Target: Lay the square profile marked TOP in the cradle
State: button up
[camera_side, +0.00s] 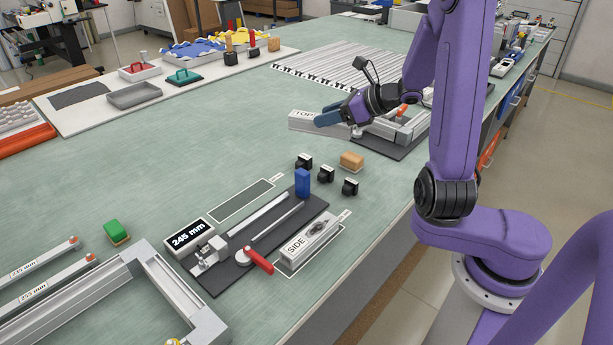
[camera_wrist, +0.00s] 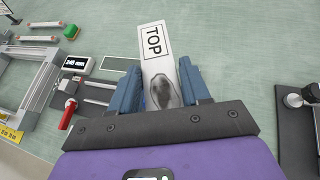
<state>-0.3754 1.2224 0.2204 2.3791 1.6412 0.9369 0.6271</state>
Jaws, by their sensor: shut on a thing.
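The pale square profile marked TOP (camera_side: 301,117) is between the blue fingers of my gripper (camera_side: 338,116), beyond the near fixture. In the wrist view the profile (camera_wrist: 154,62) points away from my gripper (camera_wrist: 163,92), its TOP label facing up and a grey oval patch between the fingers. Its height over the bench is hard to tell. What looks like the cradle, two light rails on a dark plate (camera_side: 223,279), lies nearer the side camera with nothing along the rails. It has a red-handled clamp (camera_side: 259,260) and a blue block (camera_side: 302,182).
A profile marked SIDE (camera_side: 309,243) lies right of the cradle; an empty dark outlined patch (camera_side: 243,201) lies left. A 245 mm sign (camera_side: 188,235), small black blocks (camera_side: 326,175) and an orange block (camera_side: 352,160) stand close by. Another fixture (camera_side: 405,128) is beneath my arm.

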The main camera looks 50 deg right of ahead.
jog(key=w+d+f, duration=0.2)
jog(key=w+f, duration=0.2)
jog(key=w, duration=0.1)
jog(key=w+d+f, duration=0.2)
jog(key=w+f, duration=0.3)
jog(key=w, duration=0.1)
jog(key=w+d+f, duration=0.3)
jog(key=w+f, duration=0.1)
jog(key=w, duration=0.2)
jog(key=shift+d+f, duration=0.1)
jog(key=shift+f, duration=0.2)
jog(key=shift+w+f, duration=0.2)
jog(key=shift+f, duration=0.05)
jog(key=shift+w+f, duration=0.15)
jog(key=shift+f, duration=1.45)
jog(key=shift+f, duration=0.1)
jog(key=o, duration=1.1)
jog(key=shift+f, duration=0.1)
